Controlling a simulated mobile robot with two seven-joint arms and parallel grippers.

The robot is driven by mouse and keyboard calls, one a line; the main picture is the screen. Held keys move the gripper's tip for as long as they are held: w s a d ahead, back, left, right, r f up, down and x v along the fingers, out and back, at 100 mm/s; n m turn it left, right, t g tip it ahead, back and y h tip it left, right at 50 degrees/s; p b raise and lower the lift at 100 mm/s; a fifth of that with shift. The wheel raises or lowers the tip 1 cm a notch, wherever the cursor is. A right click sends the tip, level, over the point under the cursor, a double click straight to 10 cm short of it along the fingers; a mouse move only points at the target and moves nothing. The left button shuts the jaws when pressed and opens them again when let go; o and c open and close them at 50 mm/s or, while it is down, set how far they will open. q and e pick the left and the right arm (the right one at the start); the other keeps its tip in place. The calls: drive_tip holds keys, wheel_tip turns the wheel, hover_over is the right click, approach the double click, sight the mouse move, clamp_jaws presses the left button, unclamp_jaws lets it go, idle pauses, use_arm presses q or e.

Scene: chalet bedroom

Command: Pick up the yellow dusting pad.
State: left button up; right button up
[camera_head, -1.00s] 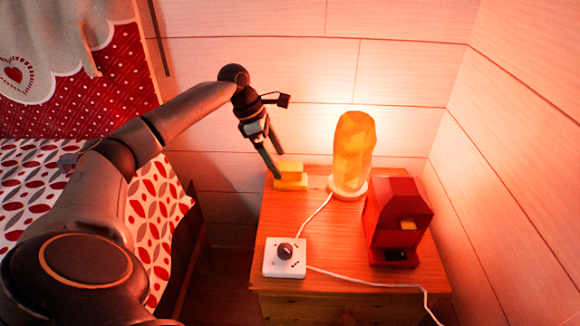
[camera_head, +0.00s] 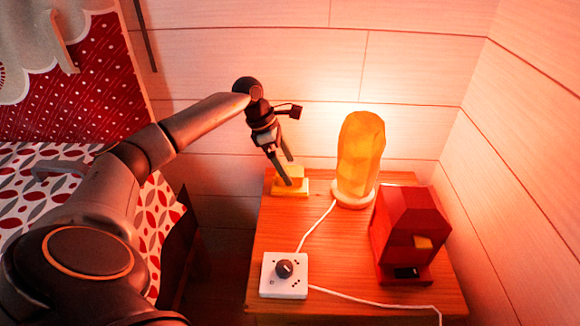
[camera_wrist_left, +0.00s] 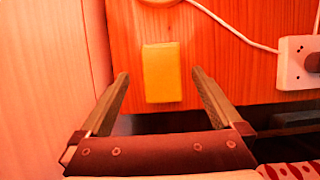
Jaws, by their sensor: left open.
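The yellow dusting pad (camera_head: 297,187) lies at the far left corner of the wooden nightstand, left of the lamp. It shows as a plain yellow rectangle in the left wrist view (camera_wrist_left: 162,80). My left gripper (camera_head: 289,173) points down at the pad, with its fingers partly covering it in the head view. In the left wrist view the open fingers (camera_wrist_left: 160,73) stand apart, one on each side of the pad, with visible gaps. Nothing is held. I cannot tell exactly how high the fingertips are. My right gripper is not in view.
A glowing orange lamp (camera_head: 360,150) stands close to the right of the pad. A red box-shaped object (camera_head: 405,225) and a white dial switch (camera_head: 283,287) with a cord sit on the nightstand (camera_head: 345,255). Walls close in behind and at right; a bed (camera_head: 155,230) is at left.

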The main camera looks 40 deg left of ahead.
sight(295, 181)
use_arm(q)
drive_tip(key=b+x, duration=0.2)
drive_tip(key=x, duration=0.3)
drive_tip(key=shift+d+f, duration=0.15)
drive_tip(key=shift+f, duration=0.25)
drive_tip(key=shift+r, duration=0.1)
drive_tip(key=shift+c, duration=0.4)
drive_tip(key=c, duration=1.2)
drive_tip(key=shift+o, duration=0.2)
drive_tip(key=shift+r, duration=0.1)
